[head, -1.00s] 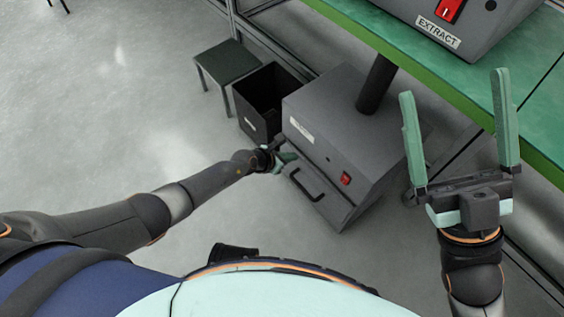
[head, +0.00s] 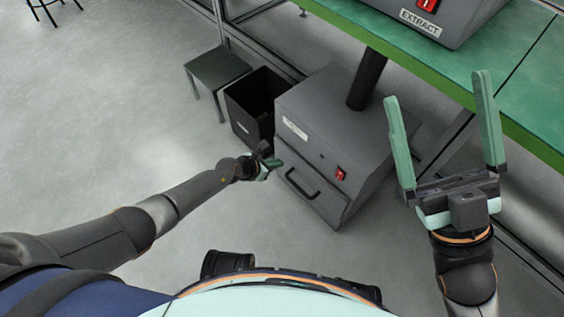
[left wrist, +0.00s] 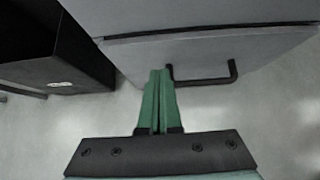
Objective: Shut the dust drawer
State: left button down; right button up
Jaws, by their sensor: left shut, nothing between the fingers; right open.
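The dust drawer (head: 318,199) is the lower front of a grey floor unit (head: 325,115), with a black bar handle (head: 302,187). In the left wrist view the drawer front (left wrist: 200,55) fills the top, with its handle (left wrist: 208,79) just right of my fingertips. A thin seam shows above the drawer front; I cannot tell how far it stands out. My left gripper (head: 273,165) is shut and empty at the left part of the drawer front, its green fingers (left wrist: 158,100) touching or very close to it. My right gripper (head: 441,130) is open and empty, raised at the right.
A black open bin (head: 236,110) stands left of the unit, with a dark stool (head: 217,65) behind it. A green bench (head: 460,75) carrying a grey box labelled EXTRACT (head: 455,22) spans the upper right. A black pipe (head: 367,80) rises from the unit.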

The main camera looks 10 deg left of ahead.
pick_arm(q)
jog(key=p+v, duration=0.7)
jog(key=v, duration=0.3)
jog(key=shift+p, duration=0.35)
pick_arm(e)
notch_tip(320, 180, up, 9)
jog(key=shift+s+d+n+t, duration=0.15)
jog(key=shift+d+n+t, duration=0.15)
jog(key=shift+d+n, duration=0.15)
pick_arm(q)
jog(key=shift+s+a+f, duration=0.1)
jog(key=shift+a+f, duration=0.05)
pick_arm(e)
jog(key=shift+f, duration=0.2)
